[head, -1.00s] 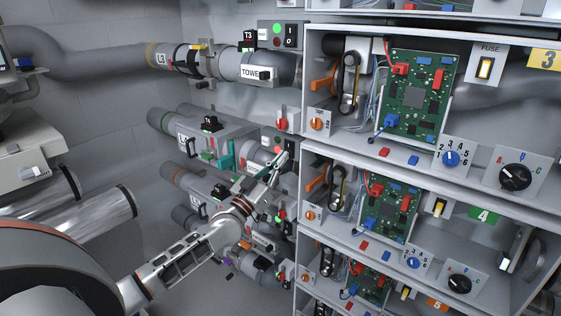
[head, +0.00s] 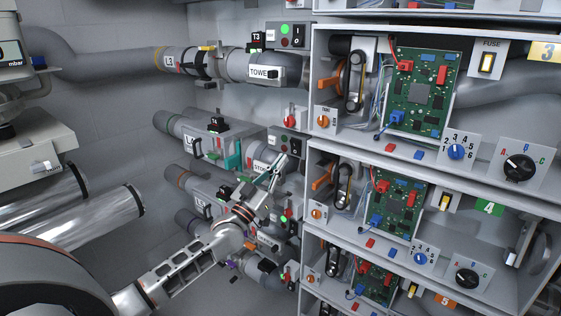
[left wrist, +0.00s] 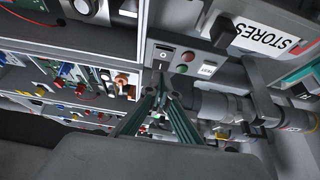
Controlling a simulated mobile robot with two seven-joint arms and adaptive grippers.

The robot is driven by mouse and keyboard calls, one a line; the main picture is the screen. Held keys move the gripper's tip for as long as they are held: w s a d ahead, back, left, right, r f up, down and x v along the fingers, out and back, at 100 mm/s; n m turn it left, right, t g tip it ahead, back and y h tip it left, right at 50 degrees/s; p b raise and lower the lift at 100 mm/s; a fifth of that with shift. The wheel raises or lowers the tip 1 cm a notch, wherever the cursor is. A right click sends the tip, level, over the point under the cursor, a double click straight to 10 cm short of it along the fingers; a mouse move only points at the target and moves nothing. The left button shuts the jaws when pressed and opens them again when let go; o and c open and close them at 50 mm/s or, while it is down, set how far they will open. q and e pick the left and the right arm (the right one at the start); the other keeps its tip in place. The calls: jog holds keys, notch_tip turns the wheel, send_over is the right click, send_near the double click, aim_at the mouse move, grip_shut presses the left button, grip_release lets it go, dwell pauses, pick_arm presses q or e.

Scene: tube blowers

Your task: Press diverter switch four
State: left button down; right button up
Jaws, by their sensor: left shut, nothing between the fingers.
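In the fourth row, a small dark switch box (head: 290,143) is fixed beside the shelf frame, just above my left gripper. In the left wrist view this box (left wrist: 152,48) carries a red light, a green light and a dark switch. A white "STORES" label (left wrist: 262,37) is on the pipe unit beside it. My left gripper (head: 282,158) has its fingers together with nothing between them. In the left wrist view the teal fingers (left wrist: 162,84) point at the box's lower edge; I cannot tell whether they touch it. My right gripper is out of view.
The shelf rack with circuit boards (head: 423,90) and dials stands close to the right. A green "4" label (head: 488,208) marks one shelf. Pipes with a "TOWER" label (head: 264,72) run above my gripper.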

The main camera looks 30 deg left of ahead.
pick_arm(q)
jog(key=s+f+b, duration=0.1)
jog(key=s+f, duration=0.5)
jog(key=f, duration=0.1)
jog(key=shift+s+a, duration=0.3)
jog(key=shift+s, duration=0.05)
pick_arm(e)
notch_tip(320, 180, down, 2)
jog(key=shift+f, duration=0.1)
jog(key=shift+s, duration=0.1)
pick_arm(q)
jog(key=s+d+f+m+g+h, duration=0.1)
jog(key=s+d+f+g, duration=0.15)
jog(key=d+f, duration=0.35)
jog(key=s+d+f+m+g+h, duration=0.1)
jog(key=s+d+f+g, duration=0.2)
jog(key=f, duration=0.5)
jog(key=s+d+f+g, duration=0.3)
jog(key=s+d+f, duration=0.4)
jog(key=s+f, duration=0.4)
jog(key=s+d+f+m+g+y, duration=0.1)
jog(key=s+d+f+g, duration=0.3)
jog(key=s+d+f, duration=0.3)
jog(key=s+f, duration=0.4)
jog(key=shift+w+d+f+g, duration=0.1)
jog(key=shift+d+g, duration=0.05)
jog(key=shift+g, duration=0.1)
